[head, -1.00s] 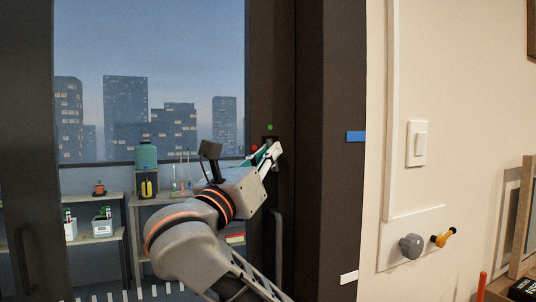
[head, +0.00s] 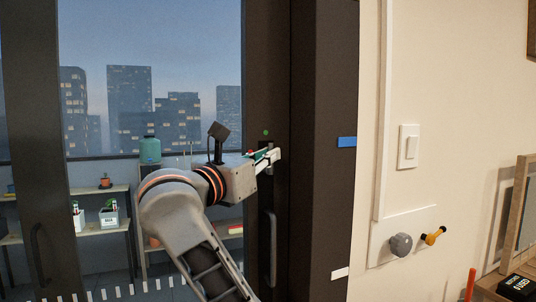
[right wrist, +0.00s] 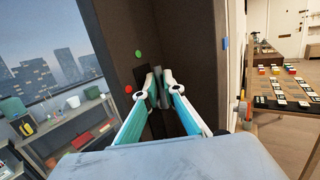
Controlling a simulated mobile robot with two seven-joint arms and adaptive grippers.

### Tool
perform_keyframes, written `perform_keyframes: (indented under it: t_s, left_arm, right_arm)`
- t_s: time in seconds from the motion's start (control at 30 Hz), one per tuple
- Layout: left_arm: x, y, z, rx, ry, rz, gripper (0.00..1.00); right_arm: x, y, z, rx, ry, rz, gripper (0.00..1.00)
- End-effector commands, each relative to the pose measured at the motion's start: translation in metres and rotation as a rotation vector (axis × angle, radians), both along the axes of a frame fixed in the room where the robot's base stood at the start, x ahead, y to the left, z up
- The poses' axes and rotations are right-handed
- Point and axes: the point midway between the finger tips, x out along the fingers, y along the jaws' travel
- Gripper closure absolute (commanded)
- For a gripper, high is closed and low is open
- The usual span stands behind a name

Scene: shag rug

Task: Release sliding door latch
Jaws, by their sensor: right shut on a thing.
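The sliding door's dark stile (head: 258,60) stands at the middle of the head view, with a vertical handle (head: 270,250) low on it. A small dark latch (right wrist: 155,74) sits on the stile above that handle. A green dot (head: 265,132) is above the latch; a red dot (right wrist: 128,89) shows beside it in the right wrist view. My right gripper (head: 272,156), with white and teal fingers, is at the latch and shut on its small grey lever, mostly hidden between the fingertips (right wrist: 159,82). My left gripper is out of view.
A dark frame post (head: 322,100) with a blue tag (head: 347,142) stands right of the latch. The cream wall beyond has a switch (head: 408,147) and a plate with a grey knob (head: 401,244) and yellow lever (head: 433,236). Shelves (head: 105,188) stand behind the glass.

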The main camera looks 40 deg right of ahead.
Motion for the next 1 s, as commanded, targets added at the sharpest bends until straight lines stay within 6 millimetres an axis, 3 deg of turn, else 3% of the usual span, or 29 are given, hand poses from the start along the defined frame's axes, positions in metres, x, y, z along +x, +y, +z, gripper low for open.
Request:
perform_keyframes:
  t_s: [0.1, 0.13, 0.53, 1.0]
  left_arm:
    - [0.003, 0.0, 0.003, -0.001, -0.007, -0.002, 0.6]
    - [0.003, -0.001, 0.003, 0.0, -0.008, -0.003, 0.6]
    - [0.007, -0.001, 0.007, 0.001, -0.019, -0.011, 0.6]
    - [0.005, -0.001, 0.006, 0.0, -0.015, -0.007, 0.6]
  right_arm:
    - [0.0, 0.0, 0.0, 0.001, -0.002, 0.001, 1.0]
    - [0.0, 0.0, 0.0, 0.001, -0.002, 0.001, 0.84]
    - [-0.001, 0.004, -0.001, 0.0, -0.001, 0.003, 0.84]
    - [-0.022, 0.063, -0.01, 0.002, 0.0, 0.004, 0.84]
